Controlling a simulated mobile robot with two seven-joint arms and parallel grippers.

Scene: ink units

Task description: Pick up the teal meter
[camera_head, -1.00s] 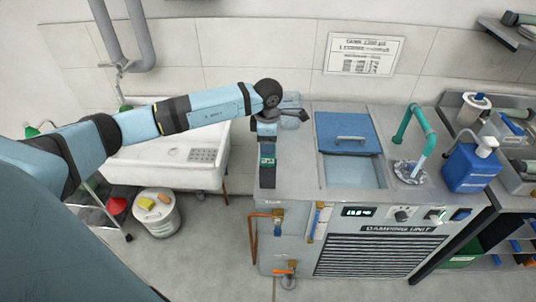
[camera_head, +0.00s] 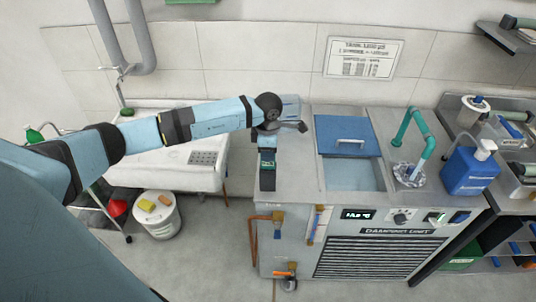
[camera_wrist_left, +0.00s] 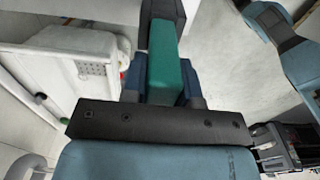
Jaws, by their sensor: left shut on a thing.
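The teal meter (camera_wrist_left: 165,62) is a teal bar with a dark grey end, seen close up in the wrist view. My left gripper (camera_wrist_left: 163,85) is shut on it, with a blue finger on each side. In the head view the left gripper (camera_head: 267,150) points down over the left end of the grey counter. The meter (camera_head: 267,159) shows there as a small teal patch above a dark lower end. It appears held above the counter, though the gap is hard to judge.
The grey unit (camera_head: 290,205) has a blue lid (camera_head: 345,133) over an open basin. Right of it are a teal tap (camera_head: 408,118) and a blue bottle (camera_head: 470,172). A white sink (camera_head: 165,165) and bucket (camera_head: 157,217) stand left. Counter between gripper and basin is clear.

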